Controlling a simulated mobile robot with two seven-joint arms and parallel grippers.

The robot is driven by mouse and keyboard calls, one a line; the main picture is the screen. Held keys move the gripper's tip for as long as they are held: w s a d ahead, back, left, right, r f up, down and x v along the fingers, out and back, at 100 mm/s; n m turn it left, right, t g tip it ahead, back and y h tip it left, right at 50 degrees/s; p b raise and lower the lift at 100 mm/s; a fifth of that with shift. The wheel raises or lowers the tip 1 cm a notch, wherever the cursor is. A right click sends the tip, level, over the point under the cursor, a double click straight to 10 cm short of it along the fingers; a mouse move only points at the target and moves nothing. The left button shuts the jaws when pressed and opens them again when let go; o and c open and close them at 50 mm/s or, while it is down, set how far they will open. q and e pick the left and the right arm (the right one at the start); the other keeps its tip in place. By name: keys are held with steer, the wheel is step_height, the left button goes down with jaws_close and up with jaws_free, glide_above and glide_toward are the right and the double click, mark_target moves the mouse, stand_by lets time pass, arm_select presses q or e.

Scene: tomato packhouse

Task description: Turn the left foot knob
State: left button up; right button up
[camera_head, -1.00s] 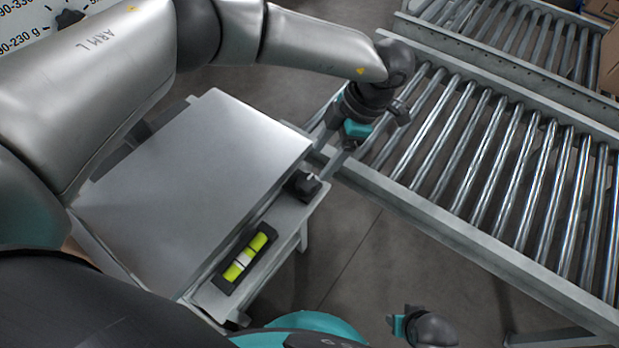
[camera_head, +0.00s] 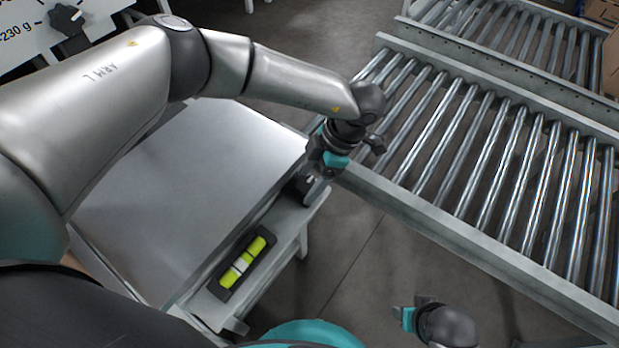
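A black foot knob (camera_head: 298,187) sits at the far right corner of the grey weighing platform (camera_head: 215,165). My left gripper (camera_head: 311,186) is at this knob, with a grey finger reaching down along its right side. The knob is partly covered, and I cannot tell whether the fingers touch it or how far apart they are. A dark part (camera_head: 237,326) at the near corner may be another foot; it is partly hidden. My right gripper (camera_head: 404,318) is low in the picture, away from the platform, and its fingers are not clear.
A yellow-green spirit level (camera_head: 243,262) lies on the ledge along the platform's right side. A roller conveyor (camera_head: 470,150) stands close behind and right of my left gripper. A panel with a black dial (camera_head: 70,22) is at upper left. Open floor (camera_head: 370,270) lies between.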

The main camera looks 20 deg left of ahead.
arm_select(q)
steer(key=c, duration=1)
steer(key=shift+m, duration=0.4)
steer(key=shift+s+m+t+p, duration=0.1)
steer(key=shift+m+t+p, duration=0.25)
steer(key=shift+m, duration=0.15)
steer(key=shift+m+t, duration=0.25)
steer(key=shift+m, duration=0.55)
steer(key=shift+s+m+t+p, duration=0.1)
steer(key=shift+m+t+p, duration=0.75)
steer(key=shift+m, duration=1.45)
arm_select(e)
steer(key=shift+g, duration=0.4)
steer(key=shift+s+d+f, duration=0.15)
steer(key=shift+s+f, duration=0.45)
steer(key=shift+f, duration=0.4)
steer(key=shift+s+d+f, duration=0.1)
steer(key=shift+s+f, duration=0.5)
steer(key=shift+f, duration=0.45)
arm_select(q)
steer(key=o, duration=1.1)
